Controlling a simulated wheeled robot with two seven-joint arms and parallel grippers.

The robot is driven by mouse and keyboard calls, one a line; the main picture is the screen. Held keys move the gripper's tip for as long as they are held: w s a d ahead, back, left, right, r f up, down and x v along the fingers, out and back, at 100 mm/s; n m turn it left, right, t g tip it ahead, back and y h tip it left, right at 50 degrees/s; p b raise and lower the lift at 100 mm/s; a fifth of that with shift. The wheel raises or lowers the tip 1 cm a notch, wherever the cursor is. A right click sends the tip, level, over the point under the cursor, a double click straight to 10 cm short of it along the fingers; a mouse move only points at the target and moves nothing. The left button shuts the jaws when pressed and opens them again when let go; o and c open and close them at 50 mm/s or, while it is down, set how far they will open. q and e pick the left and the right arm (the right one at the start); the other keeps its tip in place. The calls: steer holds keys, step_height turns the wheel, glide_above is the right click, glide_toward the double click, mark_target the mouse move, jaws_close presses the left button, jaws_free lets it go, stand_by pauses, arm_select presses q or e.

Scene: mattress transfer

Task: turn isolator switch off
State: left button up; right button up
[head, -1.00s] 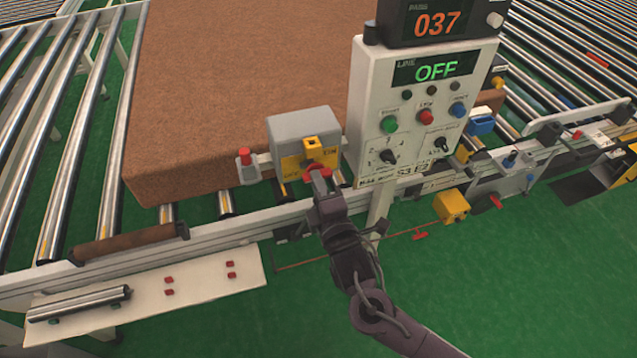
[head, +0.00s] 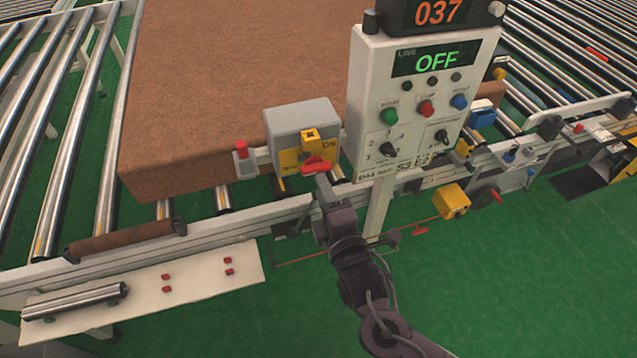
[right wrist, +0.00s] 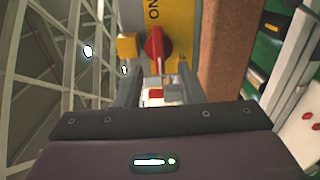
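The isolator switch is a grey box (head: 300,117) with a yellow face plate (head: 289,160) and a red rotary handle (head: 316,167). The handle lies roughly sideways across the plate in the head view, and an ON label shows at the plate's upper right. My right gripper (head: 322,181) is just below and in front of the handle. In the right wrist view, its two fingers (right wrist: 156,88) are apart with nothing gripped, and the red handle (right wrist: 157,48) stands just beyond the fingertips, apart from them. My left gripper is out of view.
A white control panel (head: 415,150) with an OFF display, buttons and knobs stands close right of the box. A brown mattress (head: 230,80) lies on the rollers behind. A red button (head: 241,149) is left of the box.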

steer(key=shift+b+v, duration=0.4)
steer(key=shift+v, duration=1.35)
